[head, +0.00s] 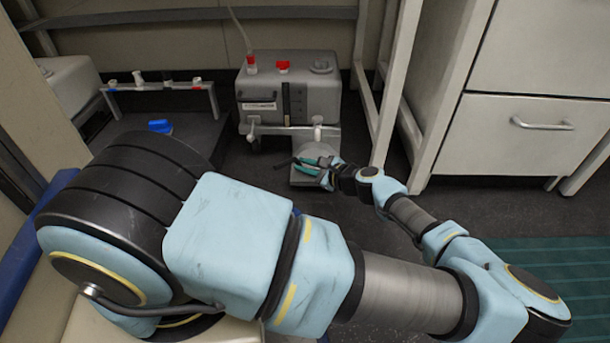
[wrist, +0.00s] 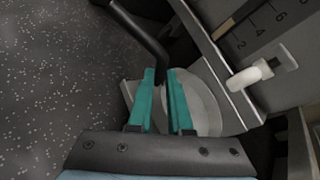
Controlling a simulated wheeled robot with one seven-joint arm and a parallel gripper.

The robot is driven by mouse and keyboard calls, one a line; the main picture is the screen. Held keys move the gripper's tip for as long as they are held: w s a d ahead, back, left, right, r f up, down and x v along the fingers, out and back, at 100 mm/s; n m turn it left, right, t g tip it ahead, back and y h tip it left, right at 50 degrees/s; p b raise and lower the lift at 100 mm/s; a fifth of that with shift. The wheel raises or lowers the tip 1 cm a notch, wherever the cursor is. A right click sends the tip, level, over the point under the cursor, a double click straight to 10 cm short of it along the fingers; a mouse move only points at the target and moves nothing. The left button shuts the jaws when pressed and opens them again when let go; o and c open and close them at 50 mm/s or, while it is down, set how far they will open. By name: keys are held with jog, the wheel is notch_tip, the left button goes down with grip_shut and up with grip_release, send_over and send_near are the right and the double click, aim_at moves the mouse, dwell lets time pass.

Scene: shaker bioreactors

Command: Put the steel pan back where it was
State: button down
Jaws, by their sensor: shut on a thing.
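The steel pan (head: 318,150) is a shallow, round, pale metal dish with a black handle, low in front of the grey machine. In the wrist view the pan (wrist: 203,105) lies beyond and right of my fingers, partly hidden by them. Its black handle runs from the upper left to between the fingertips. My gripper (head: 308,167), with teal fingers, is shut on the handle; the fingers also show in the wrist view (wrist: 162,84). The pan is over a small grey platform (head: 303,181) at the machine's foot. I cannot tell whether it touches the platform.
The grey machine (head: 290,95), with red caps on top, stands just behind the pan. A white tap (wrist: 250,76) sticks out close to the pan. A rack (head: 160,87) and a blue item (head: 160,126) are at left. A white cabinet (head: 530,137) stands right; dark floor is open left of the gripper.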

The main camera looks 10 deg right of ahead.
jog(key=shift+f+b, duration=0.4)
jog(key=shift+f, duration=0.5)
jog(key=c, duration=0.8)
grip_release()
jog(key=shift+c, duration=0.2)
jog(key=shift+r, duration=0.1)
